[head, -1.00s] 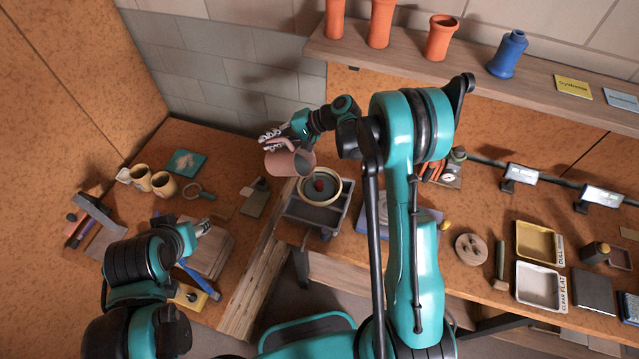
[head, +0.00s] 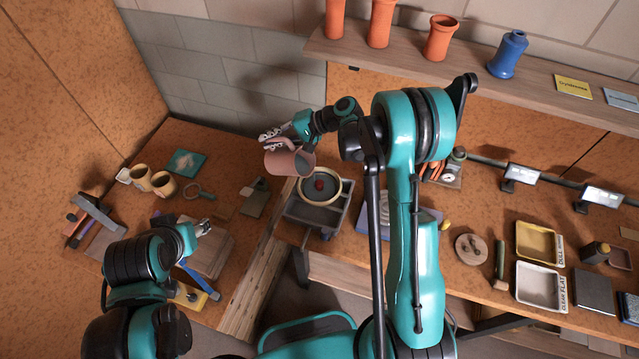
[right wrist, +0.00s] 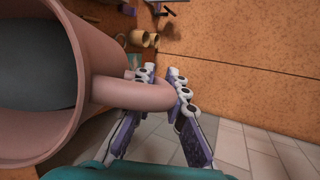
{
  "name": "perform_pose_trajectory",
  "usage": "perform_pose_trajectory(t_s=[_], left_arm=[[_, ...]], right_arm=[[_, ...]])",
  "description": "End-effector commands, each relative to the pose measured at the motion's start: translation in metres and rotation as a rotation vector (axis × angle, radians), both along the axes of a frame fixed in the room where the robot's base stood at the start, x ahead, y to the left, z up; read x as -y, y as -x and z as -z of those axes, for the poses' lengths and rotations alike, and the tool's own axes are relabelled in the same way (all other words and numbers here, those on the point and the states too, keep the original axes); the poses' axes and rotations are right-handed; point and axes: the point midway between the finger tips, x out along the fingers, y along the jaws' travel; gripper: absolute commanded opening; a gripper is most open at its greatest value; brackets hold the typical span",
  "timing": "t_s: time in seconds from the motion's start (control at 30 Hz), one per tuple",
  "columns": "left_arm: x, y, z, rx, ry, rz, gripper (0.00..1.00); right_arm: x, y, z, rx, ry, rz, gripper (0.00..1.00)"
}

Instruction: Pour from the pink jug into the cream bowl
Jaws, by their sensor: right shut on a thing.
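The pink jug (head: 285,163) hangs in the air at the upper left of the cream bowl, its dark mouth leaning toward the bowl in the head view. My right gripper (head: 271,137) is shut on the jug's handle, which shows between the fingers in the right wrist view (right wrist: 160,95). Dark grey shows inside the jug (right wrist: 82,135). The cream bowl (head: 340,190) stands on a grey tray-like stand, with a grey inside and a small red thing (head: 319,185) in it. No stream is clear to see. My left gripper (head: 203,227) is over the left table, away from both; its fingers are too small to judge.
The grey stand (head: 297,211) is beside the left table's edge. Cups (head: 161,184), a magnifier-like ring (head: 190,191) and a wooden board (head: 215,255) lie on the left table. A shelf (head: 470,62) with vases runs above the right table. Trays (head: 540,287) are at the right.

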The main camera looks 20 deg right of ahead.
Motion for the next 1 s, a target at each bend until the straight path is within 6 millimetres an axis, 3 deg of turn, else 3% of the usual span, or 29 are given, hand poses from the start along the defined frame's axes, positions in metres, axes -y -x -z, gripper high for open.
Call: perform_pose_trajectory(t_s=[0.4, 0.57, 1.0], left_arm=[[0.0, 0.0, 0.0, 0.0, 0.0, 0.0, 0.43], [0.0, 0.0, 0.0, 0.0, 0.0, 0.0, 0.43], [0.0, 0.0, 0.0, 0.0, 0.0, 0.0, 0.43]], right_arm=[[0.0, 0.0, -0.002, 0.009, -0.009, 0.0, 0.0], [-0.01, -0.008, 0.019, -0.165, 0.18, -0.005, 0.0], [-0.022, -0.019, 0.037, -0.327, 0.353, -0.005, 0.0]])
